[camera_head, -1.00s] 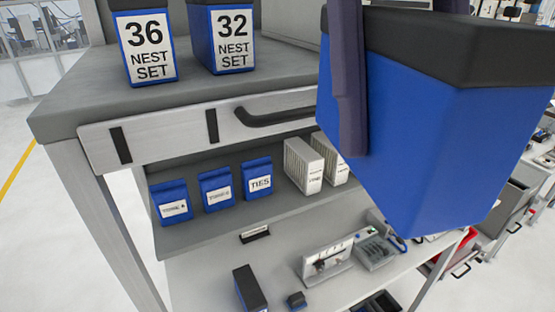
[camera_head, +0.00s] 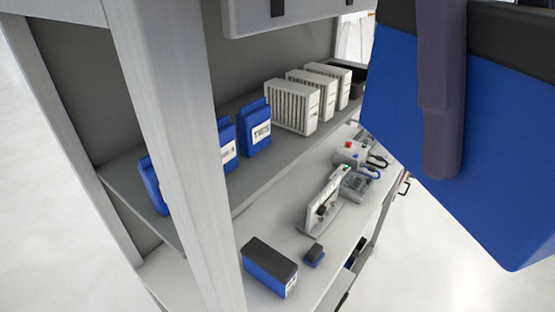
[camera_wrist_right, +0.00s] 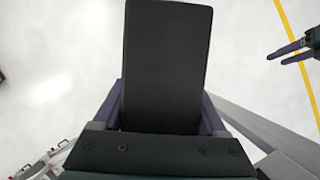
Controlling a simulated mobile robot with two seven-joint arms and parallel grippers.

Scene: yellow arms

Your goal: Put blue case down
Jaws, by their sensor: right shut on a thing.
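The blue case (camera_head: 470,190) has a blue body and a black lid. It fills the upper right of the head view, tilted in the picture and cut off by the frame edge. One dark purple finger of my right gripper (camera_wrist_right: 165,112) lies against its side. In the right wrist view the black lid (camera_wrist_right: 168,60) sits between both fingers, so the gripper is shut on the case. The case hangs in the air, apart from the bench. My left gripper (camera_wrist_right: 285,53) shows at the right of the wrist view, empty, with its fingers apart.
A grey workbench stands left, its post (camera_head: 180,150) in front. Its shelf holds small blue boxes (camera_head: 254,128) and white slotted boxes (camera_head: 292,106). The lower surface holds a small black-topped blue box (camera_head: 270,268), a small display (camera_head: 322,205) and devices (camera_head: 356,184). Bare floor lies right.

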